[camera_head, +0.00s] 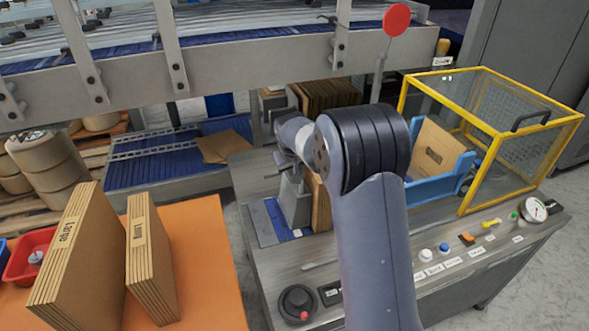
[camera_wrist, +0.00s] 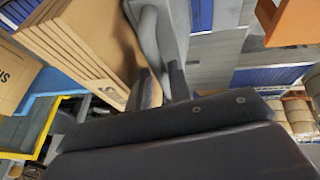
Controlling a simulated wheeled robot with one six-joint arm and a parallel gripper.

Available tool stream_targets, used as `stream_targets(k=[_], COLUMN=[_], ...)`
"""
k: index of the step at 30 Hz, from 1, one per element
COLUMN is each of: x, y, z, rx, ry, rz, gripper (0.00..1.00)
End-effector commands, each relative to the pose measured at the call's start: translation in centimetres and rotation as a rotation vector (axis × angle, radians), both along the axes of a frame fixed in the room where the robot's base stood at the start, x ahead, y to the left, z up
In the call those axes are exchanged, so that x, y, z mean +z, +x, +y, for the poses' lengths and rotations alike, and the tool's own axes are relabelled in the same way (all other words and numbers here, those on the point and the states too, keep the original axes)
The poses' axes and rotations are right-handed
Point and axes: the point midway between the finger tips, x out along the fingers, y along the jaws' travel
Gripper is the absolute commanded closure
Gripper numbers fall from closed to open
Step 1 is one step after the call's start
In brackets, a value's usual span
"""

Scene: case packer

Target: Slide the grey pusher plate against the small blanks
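The grey pusher plate (camera_head: 294,203) stands upright on a blue guide at the left of the machine top, partly hidden by my arm. It also shows in the wrist view (camera_wrist: 172,32), beside the stack of small blanks (camera_wrist: 88,38). In the head view the brown blanks (camera_head: 321,203) stand just right of the plate, mostly behind my arm. Any gap between plate and blanks is hard to judge. In the wrist view my gripper (camera_wrist: 163,88) has its dark fingers on both sides of a grey part of the plate and looks closed on it.
A blue holder (camera_head: 440,180) with a cardboard piece and a yellow-framed cage (camera_head: 490,140) stand to the right. Buttons and a gauge (camera_head: 535,209) line the front edge. Large blanks (camera_head: 72,255) stand on the orange table (camera_head: 205,290) at left. A conveyor frame (camera_head: 225,62) crosses behind.

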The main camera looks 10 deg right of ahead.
Motion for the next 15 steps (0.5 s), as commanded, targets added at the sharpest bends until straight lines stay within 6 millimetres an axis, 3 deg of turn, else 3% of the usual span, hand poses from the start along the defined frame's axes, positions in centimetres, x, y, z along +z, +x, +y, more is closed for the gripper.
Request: stream_targets(k=[6,15], x=[0.0,0.43], y=[-0.01,-0.2], z=[0.01,0.06], rx=[0.0,-0.001], ry=[0.0,0.0], rz=[0.0,0.0], gripper=[0.64,0.64])
